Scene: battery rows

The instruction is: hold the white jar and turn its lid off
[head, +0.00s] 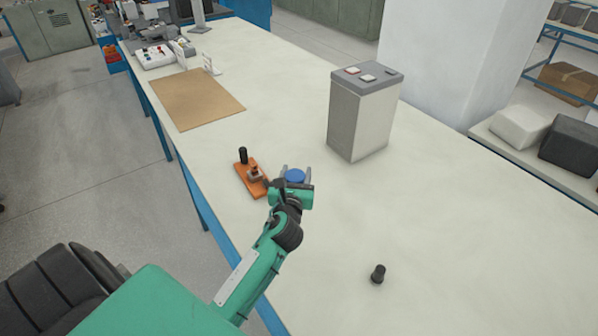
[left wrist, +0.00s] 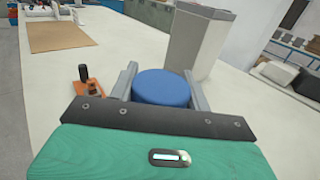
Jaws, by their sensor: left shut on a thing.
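The blue lid (head: 295,175) shows between the fingers of my left gripper (head: 296,174), above the white bench. In the left wrist view the lid (left wrist: 162,88) is a round blue disc, with one finger of the left gripper (left wrist: 163,90) against each side. The left gripper is shut on it. The white body of the jar is hidden below the lid and behind my gripper, so I cannot tell whether the lid sits on it. My right gripper is in neither view.
An orange block with a black upright handle (head: 251,180) lies just left of my gripper. A tall grey box (head: 360,120) stands behind and right. A small black cylinder (head: 378,274) stands at the front right. A brown mat (head: 197,98) lies further back.

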